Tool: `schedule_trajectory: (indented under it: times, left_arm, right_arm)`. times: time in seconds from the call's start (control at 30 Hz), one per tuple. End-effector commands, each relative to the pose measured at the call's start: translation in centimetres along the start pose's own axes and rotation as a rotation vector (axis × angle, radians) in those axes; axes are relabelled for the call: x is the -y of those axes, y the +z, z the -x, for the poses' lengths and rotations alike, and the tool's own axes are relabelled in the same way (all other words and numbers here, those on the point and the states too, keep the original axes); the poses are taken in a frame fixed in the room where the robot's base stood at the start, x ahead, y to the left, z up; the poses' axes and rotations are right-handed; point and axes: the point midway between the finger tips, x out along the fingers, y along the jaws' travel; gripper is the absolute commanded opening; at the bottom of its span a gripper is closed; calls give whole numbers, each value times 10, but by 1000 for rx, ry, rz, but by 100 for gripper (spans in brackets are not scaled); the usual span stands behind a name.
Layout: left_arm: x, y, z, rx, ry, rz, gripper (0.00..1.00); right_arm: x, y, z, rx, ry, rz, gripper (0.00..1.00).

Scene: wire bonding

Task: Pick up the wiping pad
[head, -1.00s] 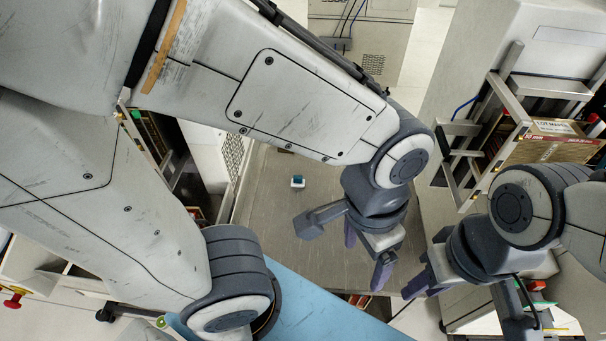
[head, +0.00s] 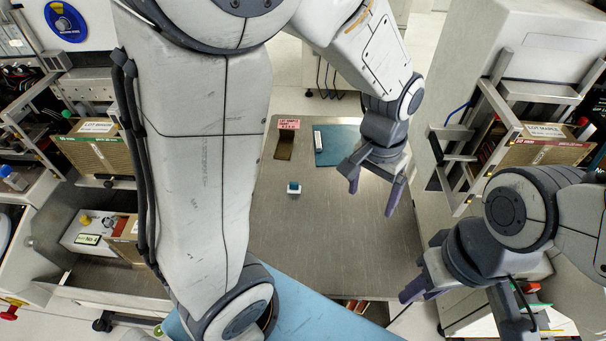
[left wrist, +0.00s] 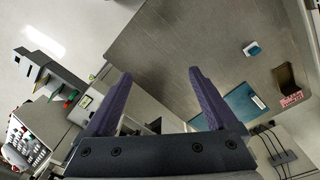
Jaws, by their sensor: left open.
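The wiping pad appears to be the small blue-and-white block (head: 294,187) lying alone on the grey table. It also shows in the left wrist view (left wrist: 252,48), to the right of the fingers. My left gripper (head: 373,192) is open and empty, to the right of the pad in the head view and apart from it. Its two purple fingers are spread wide in the left wrist view (left wrist: 158,73). My right gripper (head: 422,272) is at the lower right, off the table's right edge; its finger gap is unclear.
The grey table top (head: 330,240) is mostly clear around the pad. A blue mat (head: 340,150) with a white strip and a brown holder with a pink label (head: 285,145) lie at its far end. Racks with cardboard boxes (head: 545,150) stand on both sides.

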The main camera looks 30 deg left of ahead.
Motion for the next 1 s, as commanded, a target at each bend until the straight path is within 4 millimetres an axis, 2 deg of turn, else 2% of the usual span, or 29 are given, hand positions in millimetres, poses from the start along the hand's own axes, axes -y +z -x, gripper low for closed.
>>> schedule_trajectory:
  times: [0.03,0.1,0.17,0.2,0.3,0.4,0.5,0.63,0.9,1.0]
  left_arm:
    - [30,-23,-13,11,-9,93,91]
    - [69,-48,-30,11,-18,199,91]
    - [108,-64,-48,13,-26,289,91]
    - [134,-72,-61,14,-31,349,91]
    - [196,-80,-94,16,-40,483,91]
    - [246,-76,-121,18,-47,585,91]
    - [278,-69,-141,20,-51,651,91]
    - [296,-64,-155,19,-53,688,91]
    - [297,-62,-194,22,-52,689,91]
    - [297,-62,-203,20,-53,689,91]
  right_arm:
    - [0,0,3,0,0,0,35]
    - [0,0,5,0,0,0,35]
    - [0,0,6,0,0,0,35]
    - [0,0,7,0,0,0,35]
    - [1,0,9,0,0,0,35]
    - [1,0,11,0,0,0,35]
    - [1,-1,12,0,0,0,35]
    - [1,-1,13,0,0,0,35]
    - [1,-1,18,0,0,0,35]
    - [1,-1,18,0,0,0,35]
